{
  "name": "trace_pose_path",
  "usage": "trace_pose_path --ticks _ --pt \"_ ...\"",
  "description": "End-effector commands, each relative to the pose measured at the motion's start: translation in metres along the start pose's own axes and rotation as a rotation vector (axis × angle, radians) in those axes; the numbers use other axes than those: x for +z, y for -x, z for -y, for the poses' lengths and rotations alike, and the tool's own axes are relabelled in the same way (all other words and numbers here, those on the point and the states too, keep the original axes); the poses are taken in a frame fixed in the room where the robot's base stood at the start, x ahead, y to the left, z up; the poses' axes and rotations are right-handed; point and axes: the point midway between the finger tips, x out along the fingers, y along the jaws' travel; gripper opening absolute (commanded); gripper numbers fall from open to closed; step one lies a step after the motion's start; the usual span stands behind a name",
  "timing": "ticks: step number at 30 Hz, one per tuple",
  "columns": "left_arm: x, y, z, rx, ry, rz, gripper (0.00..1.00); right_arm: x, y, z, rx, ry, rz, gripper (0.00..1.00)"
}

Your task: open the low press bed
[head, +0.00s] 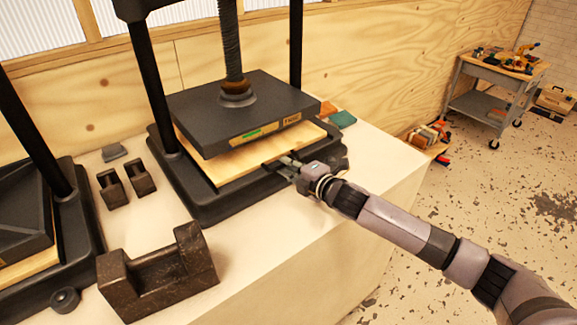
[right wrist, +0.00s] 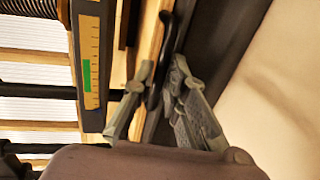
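The press bed, a pale wooden board (head: 228,168), lies in the black press base (head: 205,208) under a dark pressing plate (head: 240,112). A gap shows between plate and board. My right gripper (head: 290,163) is at the bed's front edge. In the right wrist view, a black bar handle (right wrist: 168,38) on the wooden edge (right wrist: 152,38) runs down between the two fingers of my right gripper (right wrist: 162,68). The fingers stand apart, with small gaps beside the handle. My left gripper is not in view.
A second press (head: 40,235) stands at the left. A dark metal block (head: 158,278) and two small weights (head: 127,183) sit on the pale table (head: 290,265). A tool cart (head: 490,95) stands far right. The table's front right is clear.

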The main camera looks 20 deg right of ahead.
Motion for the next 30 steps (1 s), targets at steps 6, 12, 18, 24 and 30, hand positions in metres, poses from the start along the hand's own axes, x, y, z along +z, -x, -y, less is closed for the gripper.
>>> trace_pose_path --ticks 6,12,18,24,30 --pt "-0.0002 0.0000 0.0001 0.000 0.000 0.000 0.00 0.0001 0.0002 0.0003 -0.001 0.000 0.000 0.00" --pt "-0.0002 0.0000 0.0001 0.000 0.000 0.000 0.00 0.0001 0.0002 0.0005 -0.001 0.000 0.000 0.00" --pt "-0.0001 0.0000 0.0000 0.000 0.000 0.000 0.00 0.0001 0.0002 0.0007 -0.001 0.000 0.000 0.00" --pt "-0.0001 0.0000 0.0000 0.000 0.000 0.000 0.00 0.0001 0.0002 0.0008 -0.002 0.000 0.000 0.00" --pt "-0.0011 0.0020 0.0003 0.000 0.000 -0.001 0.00 0.0001 0.0004 0.0006 -0.003 0.000 0.000 0.00"
